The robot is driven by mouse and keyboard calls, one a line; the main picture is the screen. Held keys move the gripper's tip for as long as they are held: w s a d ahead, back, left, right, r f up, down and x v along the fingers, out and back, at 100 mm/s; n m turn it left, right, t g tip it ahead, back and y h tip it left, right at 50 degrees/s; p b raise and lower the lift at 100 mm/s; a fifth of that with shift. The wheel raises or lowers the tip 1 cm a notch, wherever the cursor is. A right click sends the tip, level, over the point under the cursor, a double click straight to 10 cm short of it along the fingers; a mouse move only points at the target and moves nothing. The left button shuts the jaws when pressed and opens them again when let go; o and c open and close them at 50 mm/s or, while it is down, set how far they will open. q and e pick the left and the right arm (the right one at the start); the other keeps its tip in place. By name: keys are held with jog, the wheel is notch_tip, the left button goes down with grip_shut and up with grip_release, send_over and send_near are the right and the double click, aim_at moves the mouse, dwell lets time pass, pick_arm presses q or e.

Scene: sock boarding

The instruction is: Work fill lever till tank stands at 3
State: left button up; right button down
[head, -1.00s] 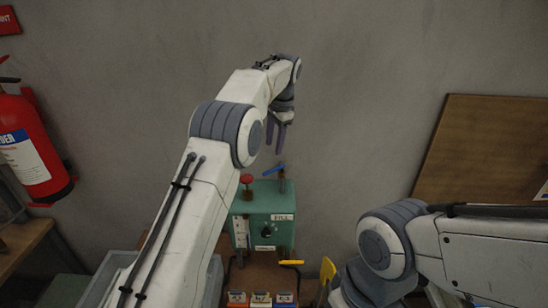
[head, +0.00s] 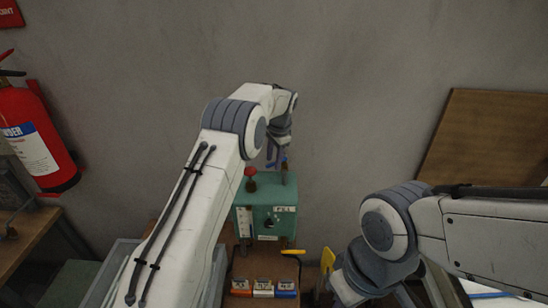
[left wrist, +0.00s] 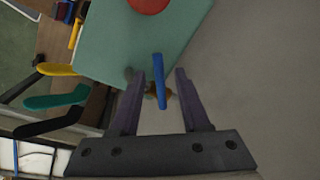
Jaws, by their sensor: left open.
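The green tank box (head: 268,202) stands against the wall with a FILL label on its front. A pale upright gauge strip (head: 244,223) is on its left front; its reading is too small to tell. The blue lever (head: 284,163) on the box's top is partly hidden by my left gripper (head: 277,156). In the left wrist view the blue lever (left wrist: 159,80) lies between the open fingers of my left gripper (left wrist: 164,80), with gaps on both sides. My right arm shows at the right, but its gripper is out of view.
A red knob (head: 251,173) rises beside the blue lever. Yellow (left wrist: 60,69), green (left wrist: 55,101) and black (left wrist: 45,125) handles show in the left wrist view. Several labelled coloured blocks (head: 263,288) sit in front of the box. A fire extinguisher (head: 35,140) hangs at left.

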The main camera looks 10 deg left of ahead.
pick_arm(q)
grip_shut()
jog(key=shift+r, duration=0.1)
dwell(1.2)
